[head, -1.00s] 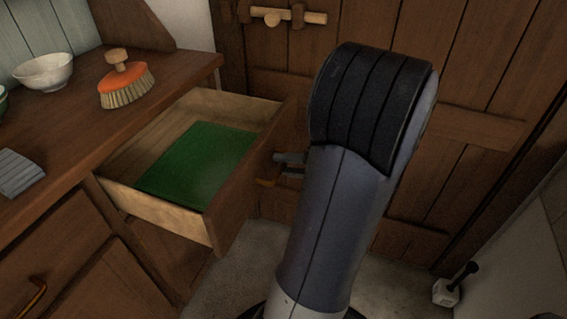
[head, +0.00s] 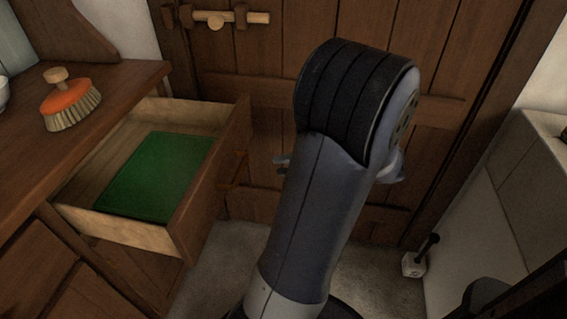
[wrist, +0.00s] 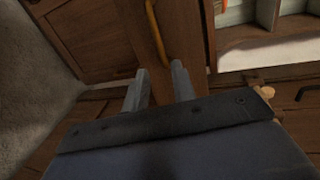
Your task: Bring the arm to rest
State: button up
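My gripper (head: 283,163) shows only by its fingertips in the head view, to the left of my arm; the arm hides the rest. In the wrist view my gripper (wrist: 158,70) has its two grey fingers apart with nothing between them. The open drawer (head: 212,185) stands to its left, with a green lining (head: 155,178) inside. The drawer's brass handle (head: 240,170) is a short way left of the fingertips, and the handle also shows beyond them in the wrist view (wrist: 155,32).
An orange brush (head: 69,101) stands on the wooden counter (head: 30,170) at left. A plank door (head: 300,100) with a wooden latch (head: 230,18) is behind my arm. A small pale object with a dark stick (head: 415,263) is on the floor by the right wall. Floor shows below the drawer.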

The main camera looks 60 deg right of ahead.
aim_at(241, 166)
jog(key=shift+w, duration=0.1)
jog(key=b+x, duration=0.2)
jog(key=x, duration=0.9)
jog(key=shift+r, duration=0.1)
